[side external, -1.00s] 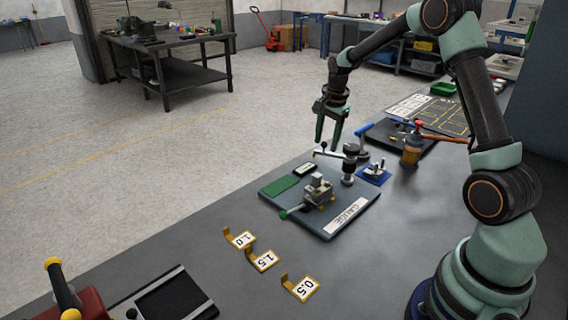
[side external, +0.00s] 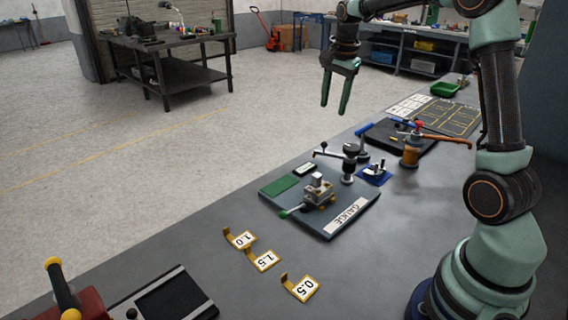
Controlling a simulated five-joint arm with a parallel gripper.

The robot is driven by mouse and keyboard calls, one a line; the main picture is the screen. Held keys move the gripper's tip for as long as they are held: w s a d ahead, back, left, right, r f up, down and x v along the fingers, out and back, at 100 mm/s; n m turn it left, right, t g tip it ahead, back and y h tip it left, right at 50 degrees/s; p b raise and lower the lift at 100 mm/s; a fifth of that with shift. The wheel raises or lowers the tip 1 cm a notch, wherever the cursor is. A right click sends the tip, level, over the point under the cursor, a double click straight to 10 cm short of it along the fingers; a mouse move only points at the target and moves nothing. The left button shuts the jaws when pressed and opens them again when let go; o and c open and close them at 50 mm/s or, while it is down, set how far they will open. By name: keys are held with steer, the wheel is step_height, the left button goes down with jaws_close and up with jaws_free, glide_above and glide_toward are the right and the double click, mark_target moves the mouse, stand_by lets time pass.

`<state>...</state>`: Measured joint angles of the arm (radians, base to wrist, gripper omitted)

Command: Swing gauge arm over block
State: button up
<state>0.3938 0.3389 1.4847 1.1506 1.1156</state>
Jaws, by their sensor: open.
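The gauge arm (side external: 331,153) is a thin bar with a black knob at its left end. It reaches left from a dark-topped post (side external: 348,170) at the back of the gauge board (side external: 349,216). The metal block (side external: 318,192) sits on the board in front of the post, with a green-tipped handle (side external: 290,212) to its left. The arm's bar lies behind the block in this view. My gripper (side external: 334,110) is open and empty, above and apart from the gauge arm, its green fingers pointing down.
Yellow tags marked 1.0 (side external: 241,240), 1.5 (side external: 264,260) and 0.5 (side external: 303,288) lie on the bench in front. A green pad (side external: 279,186) and small display (side external: 305,169) are on the board. An orange-brown tool (side external: 411,152) stands to the right, beside a blue holder (side external: 374,175).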

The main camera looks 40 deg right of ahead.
mark_target(325, 143)
stand_by(0.3)
steer(key=f+m, duration=0.3)
steer(key=f, duration=0.1)
steer(key=w+f+m, duration=0.1)
steer(key=f+m, duration=0.2)
steer(key=w+f+m, duration=0.1)
steer(key=f+m, duration=0.2)
steer(key=f, duration=0.1)
steer(key=shift+w+d+f, duration=0.1)
steer(key=shift+d+f, duration=0.2)
steer(key=shift+f, duration=0.05)
stand_by(0.3)
jaws_close()
stand_by(1.3)
